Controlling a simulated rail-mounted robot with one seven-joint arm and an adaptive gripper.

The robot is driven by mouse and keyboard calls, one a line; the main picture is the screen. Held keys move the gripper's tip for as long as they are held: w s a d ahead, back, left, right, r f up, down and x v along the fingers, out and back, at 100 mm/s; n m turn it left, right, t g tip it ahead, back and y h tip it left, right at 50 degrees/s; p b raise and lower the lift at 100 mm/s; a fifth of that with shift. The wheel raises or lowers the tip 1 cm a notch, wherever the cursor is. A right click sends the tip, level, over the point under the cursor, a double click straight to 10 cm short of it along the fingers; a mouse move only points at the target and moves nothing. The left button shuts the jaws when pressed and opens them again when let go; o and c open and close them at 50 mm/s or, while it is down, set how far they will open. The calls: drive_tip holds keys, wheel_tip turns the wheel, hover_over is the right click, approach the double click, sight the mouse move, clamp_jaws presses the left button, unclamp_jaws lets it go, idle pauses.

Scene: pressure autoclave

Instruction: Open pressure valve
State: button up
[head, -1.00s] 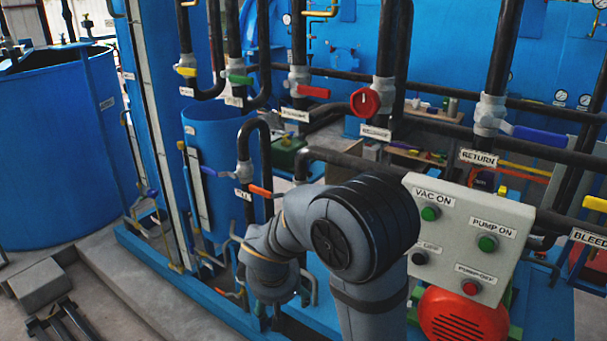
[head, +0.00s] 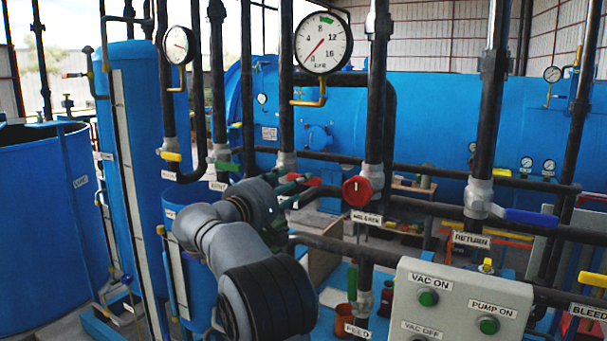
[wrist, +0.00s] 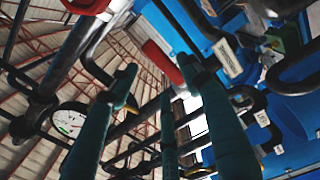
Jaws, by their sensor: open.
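The pressure valve's red lever (head: 312,182) sits on a vertical black pipe in the middle of the head view, partly hidden behind my gripper. Its label is covered there. In the wrist view a red lever (wrist: 163,62) shows just beyond the fingertips, with a white label (wrist: 228,58) beside it, too blurred to read. My gripper (head: 297,192) has dark green fingers and is open and empty. The lever lies ahead of the fingers, and I cannot tell whether any finger touches it. In the wrist view my gripper (wrist: 160,75) has its fingers spread apart.
A round red knob (head: 357,191) sits close to the right of my gripper. A blue lever (head: 530,217) is on the return pipe. The grey button panel (head: 460,300) stands low at right. A gauge (head: 323,43) hangs above. Black pipes crowd the space around.

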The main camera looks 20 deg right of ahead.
sight(295, 177)
drive_tip(key=p+x, duration=0.2)
drive_tip(key=x, duration=0.4)
drive_tip(key=shift+w+d+p, duration=0.25)
drive_tip(key=shift+w+p, duration=0.05)
drive_tip(key=shift+c, duration=1.1)
clamp_jaws()
